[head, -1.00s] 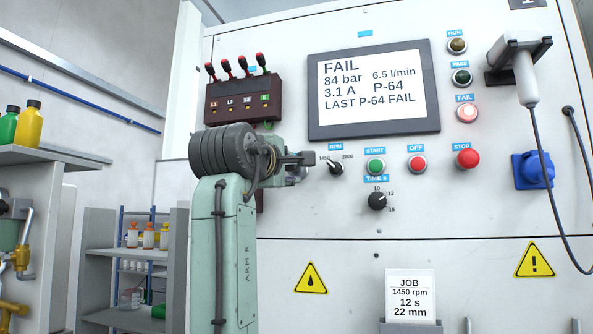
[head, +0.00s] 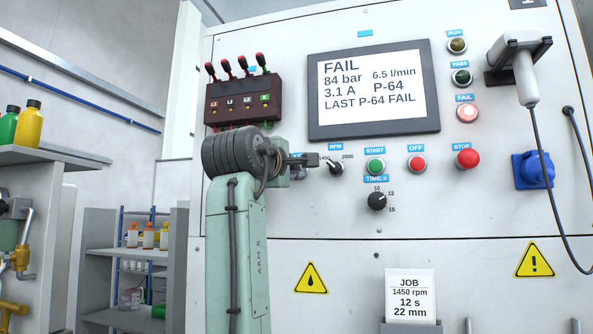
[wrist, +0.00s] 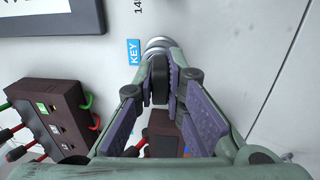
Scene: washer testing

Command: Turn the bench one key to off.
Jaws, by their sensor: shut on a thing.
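The bench one key (wrist: 158,78) is a dark upright grip on a round silver lock in the panel, beside a blue KEY label (wrist: 134,52) in the wrist view. My gripper (wrist: 161,82) has its two purple-padded fingers closed on the key from both sides. In the head view my gripper (head: 308,160) reaches the panel left of the RPM knob (head: 336,168). There the key is largely hidden behind my gripper and wrist, and its exact setting cannot be read.
A dark terminal box (head: 243,98) with red-tipped plugs sits just above my wrist. START (head: 375,166), OFF (head: 417,163) and STOP (head: 467,158) buttons and the TIME knob (head: 377,201) lie to the right. The screen (head: 372,88) reads FAIL.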

